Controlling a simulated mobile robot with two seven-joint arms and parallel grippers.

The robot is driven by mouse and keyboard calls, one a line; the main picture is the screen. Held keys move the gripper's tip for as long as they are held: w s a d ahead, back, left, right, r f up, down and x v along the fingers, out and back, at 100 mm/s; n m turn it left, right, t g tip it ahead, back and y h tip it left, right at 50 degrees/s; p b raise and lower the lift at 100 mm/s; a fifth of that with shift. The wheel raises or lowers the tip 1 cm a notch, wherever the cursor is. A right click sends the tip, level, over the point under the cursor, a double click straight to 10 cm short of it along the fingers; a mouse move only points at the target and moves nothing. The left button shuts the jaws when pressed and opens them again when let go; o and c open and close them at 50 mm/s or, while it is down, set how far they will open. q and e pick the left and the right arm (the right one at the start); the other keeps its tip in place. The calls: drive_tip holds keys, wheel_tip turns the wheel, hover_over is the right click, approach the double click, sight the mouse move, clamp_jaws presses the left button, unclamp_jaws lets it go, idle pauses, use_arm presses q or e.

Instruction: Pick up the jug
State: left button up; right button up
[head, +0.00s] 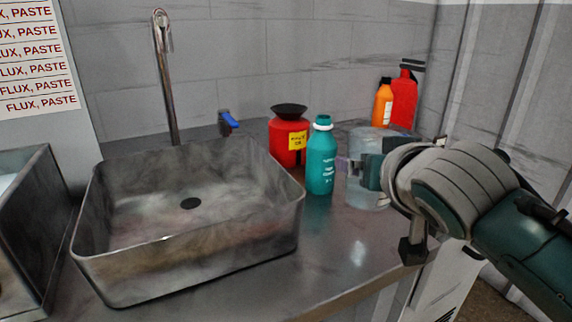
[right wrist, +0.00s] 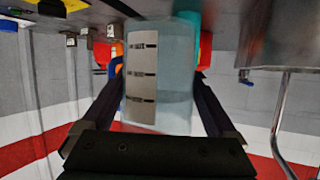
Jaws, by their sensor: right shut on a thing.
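The jug (head: 368,142) is a clear, pale blue-grey cylinder at the right of the counter, partly covered by my right gripper (head: 362,171). In the right wrist view the jug (right wrist: 172,75) fills the middle, with a light strip of dark marks down its side. My right gripper is shut on it, one dark finger along each side. The jug looks upright in the head view. I cannot tell whether its base touches the counter. My left gripper is not in view.
A teal bottle (head: 321,160) stands close left of the jug. A red container (head: 285,150) with a black funnel top is farther left. A metal sink (head: 185,262) with a tall tap (head: 167,85) takes up the left.

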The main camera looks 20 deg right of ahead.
wheel_tip(320, 180, up, 13)
drive_tip(key=p, duration=0.3)
drive_tip(key=shift+r, duration=0.15)
idle(0.3)
